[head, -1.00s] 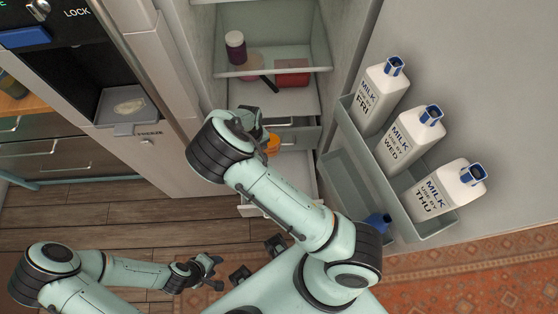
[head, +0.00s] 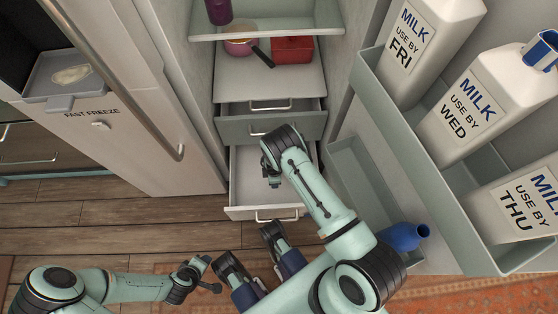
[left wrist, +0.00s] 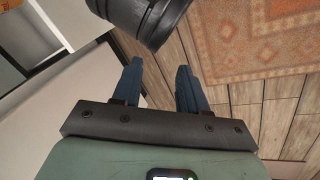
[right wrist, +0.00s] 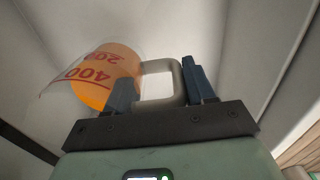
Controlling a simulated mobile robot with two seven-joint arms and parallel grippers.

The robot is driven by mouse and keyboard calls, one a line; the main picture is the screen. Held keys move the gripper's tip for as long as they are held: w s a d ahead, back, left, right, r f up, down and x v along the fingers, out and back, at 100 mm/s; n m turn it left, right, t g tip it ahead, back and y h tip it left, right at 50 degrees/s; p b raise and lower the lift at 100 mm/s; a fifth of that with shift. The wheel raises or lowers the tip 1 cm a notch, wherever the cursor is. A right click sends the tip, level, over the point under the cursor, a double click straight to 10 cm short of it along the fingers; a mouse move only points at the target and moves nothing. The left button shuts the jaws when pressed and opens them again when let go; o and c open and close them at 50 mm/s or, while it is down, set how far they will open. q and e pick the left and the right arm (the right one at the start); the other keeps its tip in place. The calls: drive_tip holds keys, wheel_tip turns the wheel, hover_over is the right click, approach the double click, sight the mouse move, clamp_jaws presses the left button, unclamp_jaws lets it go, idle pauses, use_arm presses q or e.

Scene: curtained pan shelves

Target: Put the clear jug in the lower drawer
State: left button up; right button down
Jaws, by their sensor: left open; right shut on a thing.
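The clear jug (right wrist: 104,78) holds an orange content and has red marks 200 and 400. In the right wrist view its handle (right wrist: 165,66) is between the fingers of my right gripper (right wrist: 157,76), which is shut on it. The open lower drawer (head: 264,212) is pale; my right gripper (head: 272,182) reaches over or into it. The jug is hidden behind my right arm in the head view, so I cannot tell whether it touches the drawer bottom. My left gripper (head: 211,274) is open and empty, left of and nearer than the drawer; its fingers also show in the left wrist view (left wrist: 158,82).
Above is a grey drawer (head: 230,130). A pan (head: 238,48) and a red box (head: 292,50) sit on a shelf. Milk bottles (head: 466,108) stand in the door rack (head: 408,150) at right; a blue bottle (head: 404,236) is below. Floor at left is clear.

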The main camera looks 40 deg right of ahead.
drive_tip(key=shift+w+d+f, duration=0.15)
drive_tip(key=shift+d+f, duration=0.05)
drive_tip(key=shift+d, duration=0.15)
use_arm(q)
drive_tip(key=shift+w+d+f, duration=0.1)
drive_tip(key=shift+d+f, duration=0.05)
drive_tip(key=shift+d, duration=0.1)
use_arm(e)
drive_tip(key=shift+a, duration=0.1)
wheel_tip(320, 180, down, 3)
drive_tip(key=b, duration=0.3)
drive_tip(key=shift+f+b, duration=0.4)
drive_tip(key=shift+f, duration=0.1)
use_arm(q)
drive_tip(key=s+a+f+g, duration=0.1)
drive_tip(key=s+a+f, duration=0.1)
drive_tip(key=f, duration=0.5)
drive_tip(key=shift+s+n+b, duration=0.3)
drive_tip(key=shift+s+b, duration=0.15)
drive_tip(key=shift+s, duration=0.3)
use_arm(e)
drive_tip(key=shift+f, duration=0.5)
use_arm(q)
drive_tip(key=shift+s+a+f, duration=0.1)
use_arm(e)
drive_tip(key=shift+f, duration=0.1)
